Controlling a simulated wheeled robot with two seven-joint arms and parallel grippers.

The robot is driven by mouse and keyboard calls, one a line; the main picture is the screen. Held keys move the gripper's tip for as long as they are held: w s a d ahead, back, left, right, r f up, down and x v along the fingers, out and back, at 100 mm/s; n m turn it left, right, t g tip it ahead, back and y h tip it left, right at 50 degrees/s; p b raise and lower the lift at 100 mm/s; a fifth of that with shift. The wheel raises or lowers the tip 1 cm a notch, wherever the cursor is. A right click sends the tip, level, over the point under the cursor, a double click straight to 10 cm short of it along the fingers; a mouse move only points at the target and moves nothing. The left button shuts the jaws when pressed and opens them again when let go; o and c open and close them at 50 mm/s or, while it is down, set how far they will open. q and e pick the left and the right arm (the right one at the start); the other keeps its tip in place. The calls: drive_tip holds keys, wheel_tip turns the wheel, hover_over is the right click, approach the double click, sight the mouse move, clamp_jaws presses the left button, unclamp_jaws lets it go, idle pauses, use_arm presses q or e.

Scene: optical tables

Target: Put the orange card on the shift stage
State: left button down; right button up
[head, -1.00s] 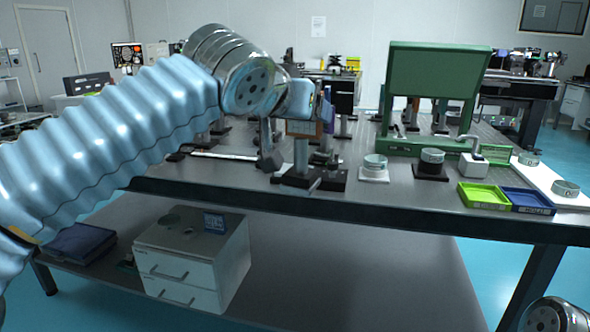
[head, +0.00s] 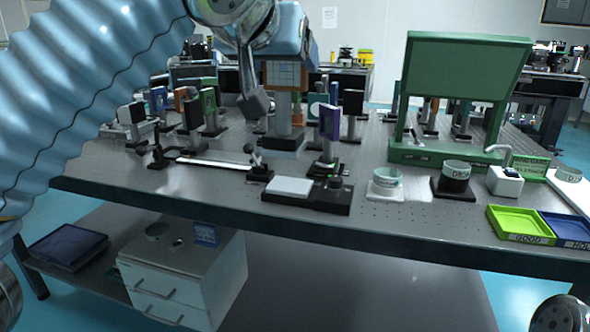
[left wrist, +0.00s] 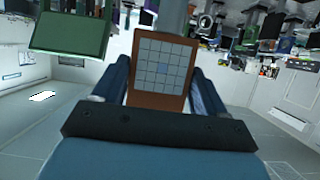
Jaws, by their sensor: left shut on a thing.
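My left gripper (head: 284,62) is shut on the orange card (head: 286,76), a plate with a pale grid face and orange edge. A grey post and a black foot hang below the card. In the left wrist view the card (left wrist: 147,101) sits between the two fingers (left wrist: 160,82). The foot appears above the table, but its clearance is unclear. A low black stage (head: 325,203) with a white plate and a small knob, apparently the shift stage, is at the table's front, below and slightly right of the card. My right gripper is not in view.
A purple card on a stand (head: 329,122) stands just behind the stage. Labelled round dishes (head: 385,182), a green frame (head: 460,65) and a lime tray (head: 519,226) are to the right.

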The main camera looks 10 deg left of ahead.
use_arm(q)
drive_tip(key=w+a+f+b, duration=0.1)
drive_tip(key=w+a+f, duration=0.2)
drive_tip(key=w+f, duration=0.9)
drive_tip(key=shift+x, duration=1)
drive_tip(key=shift+f+b, duration=0.2)
drive_tip(key=shift+b, duration=0.1)
drive_tip(key=shift+c, duration=0.2)
unclamp_jaws()
drive_tip(key=v, duration=1.2)
drive_tip(key=shift+b, duration=0.4)
